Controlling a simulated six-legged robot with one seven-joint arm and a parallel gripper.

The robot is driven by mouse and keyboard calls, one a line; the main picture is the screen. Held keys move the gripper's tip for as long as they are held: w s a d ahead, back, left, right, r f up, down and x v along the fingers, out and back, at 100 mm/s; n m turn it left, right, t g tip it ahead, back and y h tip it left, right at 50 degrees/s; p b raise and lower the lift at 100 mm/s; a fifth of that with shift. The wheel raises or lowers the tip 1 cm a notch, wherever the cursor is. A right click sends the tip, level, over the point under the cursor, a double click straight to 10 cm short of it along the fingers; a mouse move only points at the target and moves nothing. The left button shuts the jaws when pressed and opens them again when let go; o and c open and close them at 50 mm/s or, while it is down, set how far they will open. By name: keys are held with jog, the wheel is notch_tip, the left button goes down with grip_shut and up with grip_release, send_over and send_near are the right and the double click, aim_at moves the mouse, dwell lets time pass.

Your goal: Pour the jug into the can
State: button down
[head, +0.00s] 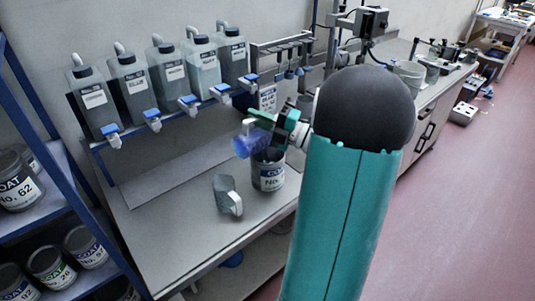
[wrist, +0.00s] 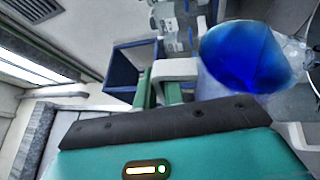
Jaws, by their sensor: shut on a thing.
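A translucent jug (head: 246,144) with blue liquid is in my gripper (head: 264,120), raised above the bench and looking tilted. In the wrist view the jug (wrist: 245,60) shows deep blue inside, and the green fingers of my gripper (wrist: 158,90) are shut on its pale handle (wrist: 177,69). The grey can (head: 268,180) with a white label stands upright on the bench, just below the jug. No stream of liquid is clearly visible.
A grey jug (head: 228,196) stands on the bench left of the can. Several labelled containers (head: 130,88) with taps line a blue rail (head: 180,108) behind. A blue rack with cans (head: 18,180) is at the left. The bench front (head: 180,245) is clear.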

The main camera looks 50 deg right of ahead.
aim_at(247, 130)
jog(key=shift+d, duration=0.1)
jog(key=a+n, duration=0.1)
jog(key=a+f+n+g, duration=0.1)
jog(key=a, duration=0.1)
jog(key=a+n+g, duration=0.1)
jog(key=n, duration=0.1)
jog(key=shift+a+f, duration=0.25)
jog(key=shift+a, duration=0.15)
jog(key=shift+f, duration=0.1)
jog(key=shift+a+f+n, duration=0.1)
jog(key=shift+a+n, duration=0.3)
jog(key=shift+a, duration=0.2)
jog(key=shift+a+f+n+g, duration=0.3)
jog(key=shift+a+f+n, duration=0.25)
jog(key=shift+a+n, duration=0.2)
jog(key=shift+a+n+g, duration=0.5)
jog(key=shift+a+n, duration=0.2)
jog(key=shift+n, duration=0.25)
jog(key=a+f+n+g+h, duration=0.2)
jog(key=a+f+n+h, duration=0.2)
jog(key=a+n, duration=0.3)
jog(key=shift+s+a+f+n+h+b, duration=0.15)
jog(key=shift+a+f+n+h+b, duration=0.25)
jog(key=shift+a, duration=0.35)
